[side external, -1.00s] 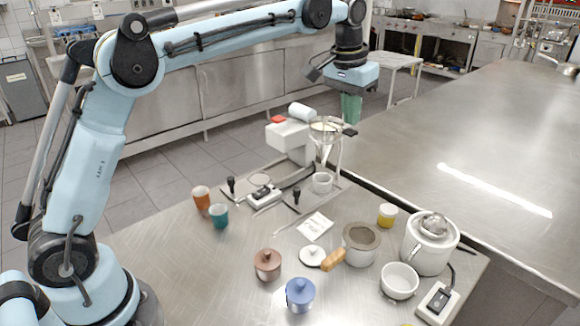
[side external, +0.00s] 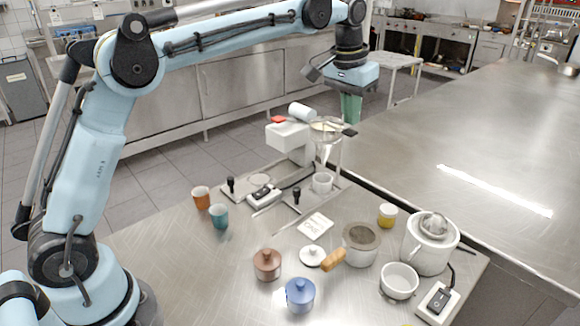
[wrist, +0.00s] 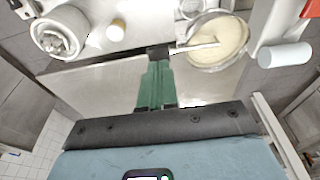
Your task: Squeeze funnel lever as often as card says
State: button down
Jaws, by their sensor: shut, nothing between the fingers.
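The funnel (side external: 326,127) stands in a frame above a small white cup (side external: 322,182). In the wrist view the funnel (wrist: 222,42) holds cream-coloured stuff. Its lever (side external: 350,132) has a black end, which also shows in the wrist view (wrist: 158,52). My gripper (side external: 350,120) has green fingers and is shut, with nothing between them. In the wrist view its fingertips (wrist: 156,66) are right by the lever's black end; I cannot tell whether they touch. The card (side external: 315,225) lies flat on the table; its print is too small to read surely.
A white machine (side external: 290,136) with a red part stands left of the funnel. A juicer (side external: 430,245), grey pot (side external: 361,245), white bowl (side external: 399,281), yellow jar (side external: 387,215) and switch box (side external: 437,303) are at the right. Lidded pots and cups stand at the front and left.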

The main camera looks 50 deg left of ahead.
jog(key=shift+f, duration=0.2)
jog(key=shift+f, duration=1)
jog(key=shift+r, duration=2.2)
jog(key=shift+s, duration=0.1)
jog(key=shift+s+a+r, duration=0.1)
jog(key=shift+s+r, duration=0.05)
jog(key=shift+s, duration=0.1)
jog(key=s+a+f+t, duration=0.1)
jog(key=s+a+t, duration=0.15)
jog(key=s, duration=0.95)
jog(key=s+f+t, duration=0.2)
jog(key=s+f, duration=0.8)
jog(key=s, duration=0.1)
jog(key=shift+a, duration=0.45)
